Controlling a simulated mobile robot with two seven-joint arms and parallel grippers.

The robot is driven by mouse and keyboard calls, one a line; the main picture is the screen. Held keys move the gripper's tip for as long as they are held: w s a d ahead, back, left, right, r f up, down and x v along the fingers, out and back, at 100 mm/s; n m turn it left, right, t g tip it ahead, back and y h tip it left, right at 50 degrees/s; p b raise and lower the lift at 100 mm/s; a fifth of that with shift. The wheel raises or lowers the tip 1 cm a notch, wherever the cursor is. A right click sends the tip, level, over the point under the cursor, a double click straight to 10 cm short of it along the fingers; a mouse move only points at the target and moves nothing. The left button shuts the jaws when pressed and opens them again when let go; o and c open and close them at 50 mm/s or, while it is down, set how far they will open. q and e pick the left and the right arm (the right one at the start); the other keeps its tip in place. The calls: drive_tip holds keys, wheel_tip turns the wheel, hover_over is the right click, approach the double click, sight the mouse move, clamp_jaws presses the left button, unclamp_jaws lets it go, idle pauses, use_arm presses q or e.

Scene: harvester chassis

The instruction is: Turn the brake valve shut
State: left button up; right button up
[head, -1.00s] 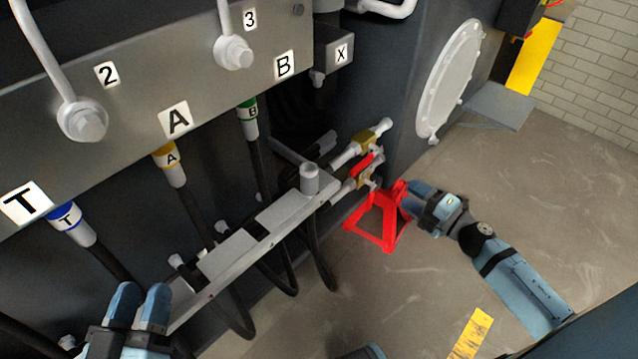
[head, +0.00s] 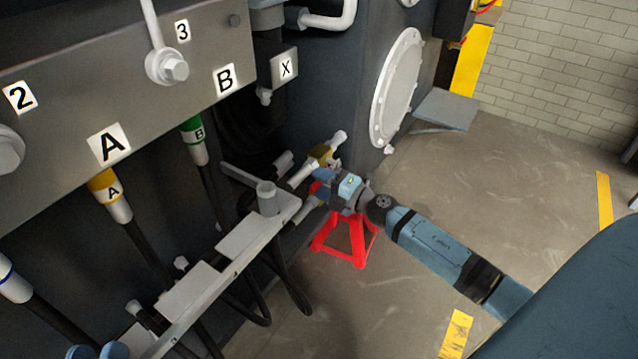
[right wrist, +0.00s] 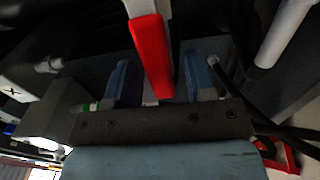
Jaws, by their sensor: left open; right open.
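The brass valve body (head: 322,154) sits on pipes at the end of the grey manifold, near the dark chassis wall. Its red handle (right wrist: 150,55) runs between the two blue fingers of my right gripper (right wrist: 157,66) in the right wrist view. The fingers stand apart, with a visible gap to the handle on each side. In the head view my right gripper (head: 318,188) is at the valve and hides most of the handle and the lower fitting. My left gripper (head: 97,352) shows only its fingertips at the bottom left edge, apart from each other, far from the valve.
A red stand (head: 345,242) is on the floor just below my right gripper. The grey manifold bar (head: 235,245) and black hoses lie left of it. A round white cover (head: 397,88) and a grey step (head: 444,110) are behind. Open floor lies to the right.

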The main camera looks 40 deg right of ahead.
use_arm(q)
drive_tip(key=shift+f, duration=0.1)
use_arm(e)
drive_tip(key=shift+w+a, duration=0.2)
drive_tip(key=shift+w, duration=0.2)
drive_tip(key=shift+c, duration=0.5)
